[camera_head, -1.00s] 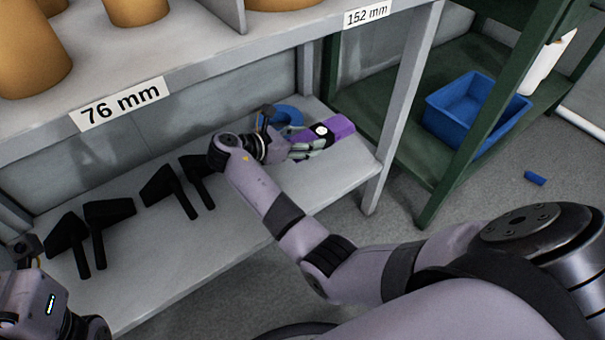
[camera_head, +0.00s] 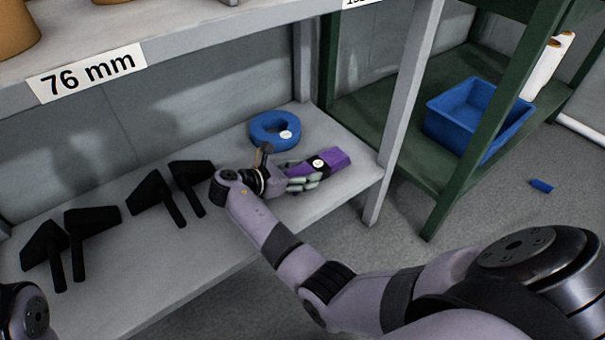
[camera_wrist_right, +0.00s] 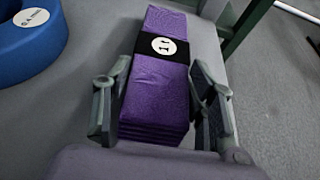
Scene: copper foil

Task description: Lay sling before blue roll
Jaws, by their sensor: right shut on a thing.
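The sling is a folded purple bundle (camera_head: 336,160) with a black band and a white round label, near the right end of the lower grey shelf. My right gripper (camera_head: 303,178) has its fingers on both sides of the sling's near end and is shut on it. In the right wrist view the sling (camera_wrist_right: 155,95) lies between the two fingers of the right gripper (camera_wrist_right: 160,115). The blue roll (camera_head: 270,131) lies flat behind the sling and to its left, apart from it; part of it shows in the wrist view (camera_wrist_right: 25,45). My left gripper is not in view.
Several black angled brackets (camera_head: 160,200) lie on the left part of the lower shelf (camera_head: 150,270). A grey post (camera_head: 405,110) stands right of the sling. A blue bin (camera_head: 440,122) sits on a green rack beyond it. The upper shelf (camera_head: 200,32) overhangs the back.

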